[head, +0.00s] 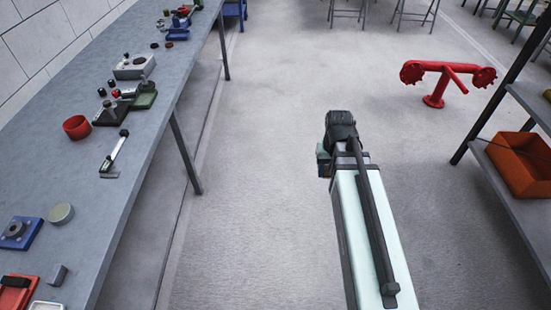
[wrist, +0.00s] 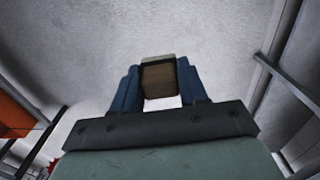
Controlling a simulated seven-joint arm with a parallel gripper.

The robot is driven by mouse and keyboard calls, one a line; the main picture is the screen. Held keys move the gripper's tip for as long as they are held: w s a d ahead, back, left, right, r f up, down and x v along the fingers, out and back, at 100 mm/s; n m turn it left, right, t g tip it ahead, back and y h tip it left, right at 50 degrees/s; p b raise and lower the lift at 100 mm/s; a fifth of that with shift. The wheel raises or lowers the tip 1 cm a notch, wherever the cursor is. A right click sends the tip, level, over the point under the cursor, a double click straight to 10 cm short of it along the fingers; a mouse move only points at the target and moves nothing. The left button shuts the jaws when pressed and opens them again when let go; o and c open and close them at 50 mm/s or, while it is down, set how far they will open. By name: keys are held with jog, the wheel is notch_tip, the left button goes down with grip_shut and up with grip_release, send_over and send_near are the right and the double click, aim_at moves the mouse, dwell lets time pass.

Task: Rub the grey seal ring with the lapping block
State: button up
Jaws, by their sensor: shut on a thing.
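My gripper (head: 323,160) is over the open floor, right of the workbench and well away from it. In the wrist view, its blue fingers (wrist: 158,85) are shut on a block with a brown face and a pale edge, which looks like the lapping block (wrist: 159,80). In the head view the block is mostly hidden by my arm. A grey round part with a dark centre (head: 14,229), perhaps the grey seal ring, sits on a blue base at the bench's near left. It is too small to be sure.
The grey workbench (head: 75,180) runs along the left. A round tin (head: 60,213), red tray (head: 14,292), small grey block (head: 58,274), handled tool (head: 115,152) and red cup (head: 76,127) stand on it. A red stand (head: 435,88) and shelf with an orange bin (head: 520,160) are right.

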jog(key=s+a+r+n, duration=0.1)
jog(key=s+a+n, duration=0.2)
jog(key=a, duration=1.1)
jog(key=s+a+r+n, duration=0.2)
jog(key=a, duration=1.2)
jog(key=s+a+r+n, duration=0.1)
jog(key=s+a+n, duration=0.2)
jog(key=a, duration=1.1)
jog(key=s+a+r+n, duration=0.3)
jog(key=s+a, duration=0.3)
jog(key=a, duration=0.7)
jog(key=s+a+r+n, duration=0.25)
jog(key=s+a, duration=0.45)
jog(key=a, duration=0.6)
jog(key=s+a+r+n, duration=0.25)
jog(key=s+a, duration=0.35)
jog(key=a, duration=0.7)
jog(key=w+a+r+n, duration=0.1)
jog(key=a+r+n, duration=0.2)
jog(key=a+n, duration=0.5)
jog(key=n, duration=0.2)
jog(key=shift+w+a+n, duration=0.3)
jog(key=shift+a+n, duration=0.1)
